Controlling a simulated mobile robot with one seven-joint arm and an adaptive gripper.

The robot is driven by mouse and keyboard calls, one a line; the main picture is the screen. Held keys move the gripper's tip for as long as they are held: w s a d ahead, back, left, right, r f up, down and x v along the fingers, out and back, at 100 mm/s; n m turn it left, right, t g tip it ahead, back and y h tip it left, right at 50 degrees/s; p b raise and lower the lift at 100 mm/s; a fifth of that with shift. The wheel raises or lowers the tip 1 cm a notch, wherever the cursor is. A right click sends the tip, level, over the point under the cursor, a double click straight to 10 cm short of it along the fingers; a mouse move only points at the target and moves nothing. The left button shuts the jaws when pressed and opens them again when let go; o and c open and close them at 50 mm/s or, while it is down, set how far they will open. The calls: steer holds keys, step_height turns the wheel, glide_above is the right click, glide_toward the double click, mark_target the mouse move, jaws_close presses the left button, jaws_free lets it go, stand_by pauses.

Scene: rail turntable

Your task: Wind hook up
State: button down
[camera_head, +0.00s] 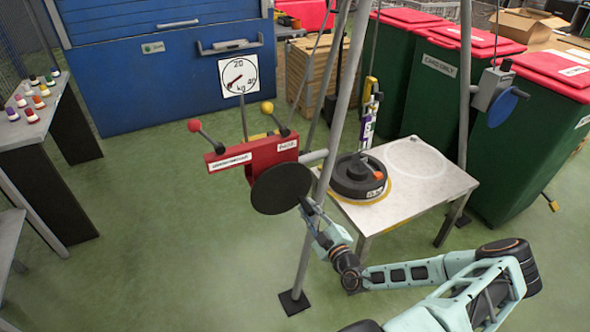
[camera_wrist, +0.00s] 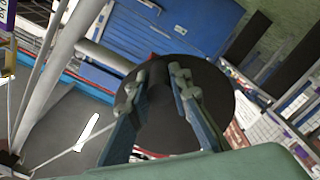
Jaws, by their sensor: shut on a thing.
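A red winch box (camera_head: 258,153) with a large black disc (camera_head: 281,188) is fixed to a grey leg of the frame. My gripper (camera_head: 306,207) is at the disc's right edge. In the wrist view my gripper (camera_wrist: 166,82) is shut on a dark crank handle (camera_wrist: 155,115) in front of the black disc (camera_wrist: 215,95); the handle is mostly hidden by the fingers. The hook is too small to make out for certain; a yellow and purple hanging piece (camera_head: 369,110) is on the line above a round black weight (camera_head: 358,177) on the white table (camera_head: 420,207).
The winch box has a red-knobbed lever (camera_head: 204,133) and a yellow-knobbed lever (camera_head: 273,117). A kg dial (camera_head: 238,75) stands behind it. Frame legs (camera_head: 332,130) stand close to my arm. Green bins (camera_head: 450,85) stand at the right.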

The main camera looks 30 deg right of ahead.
steer(key=shift+s+a+f, duration=0.1)
steer(key=shift+a+f, duration=0.2)
steer(key=shift+f, duration=0.05)
steer(key=shift+a+f+m+b, duration=0.45)
steer(key=shift+a+m, duration=0.2)
steer(key=shift+m, duration=0.45)
steer(key=shift+a+f+m, duration=0.3)
steer(key=shift+a+m, duration=0.2)
steer(key=shift+m, duration=0.2)
steer(key=c, duration=1.6)
jaws_free()
steer(key=shift+d+r, duration=0.1)
steer(key=shift+d, duration=0.1)
steer(key=shift+r, duration=0.1)
